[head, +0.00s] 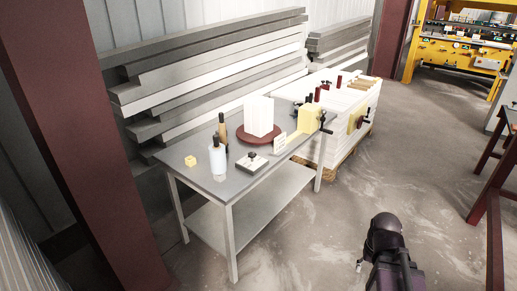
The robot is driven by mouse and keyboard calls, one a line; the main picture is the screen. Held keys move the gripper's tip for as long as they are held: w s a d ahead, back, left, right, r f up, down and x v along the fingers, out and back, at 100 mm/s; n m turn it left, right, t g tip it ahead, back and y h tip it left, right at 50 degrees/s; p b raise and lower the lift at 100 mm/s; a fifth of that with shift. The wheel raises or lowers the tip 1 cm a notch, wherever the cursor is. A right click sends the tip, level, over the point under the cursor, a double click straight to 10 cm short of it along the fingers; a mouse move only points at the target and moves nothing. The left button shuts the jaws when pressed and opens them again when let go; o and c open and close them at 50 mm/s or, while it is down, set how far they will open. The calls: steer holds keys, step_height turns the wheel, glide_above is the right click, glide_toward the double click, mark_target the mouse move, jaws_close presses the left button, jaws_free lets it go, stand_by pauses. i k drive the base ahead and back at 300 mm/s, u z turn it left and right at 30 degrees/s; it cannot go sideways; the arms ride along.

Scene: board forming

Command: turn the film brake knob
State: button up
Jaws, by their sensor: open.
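A small white block with a black knob on top (252,156) sits near the front edge of the grey work table (206,176). At this size I cannot tell whether it is the film brake knob. A pale film-like roll with a dark top (217,157) stands upright to its left, beside a brown bottle-shaped thing (223,131). Part of my dark arm shows at the lower right, well apart from the table. My gripper itself does not show.
A white block stack (259,115) stands on a dark red disc (261,134). A small yellow cube (191,161) lies at the table's left. A yellow clamp-like device (309,118) is at the right end, by a white stack (335,103). Open concrete floor lies in front.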

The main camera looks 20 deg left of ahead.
mark_target(252, 155)
steer(key=u, duration=0.15)
steer(key=i, duration=0.9)
steer(key=u, duration=0.35)
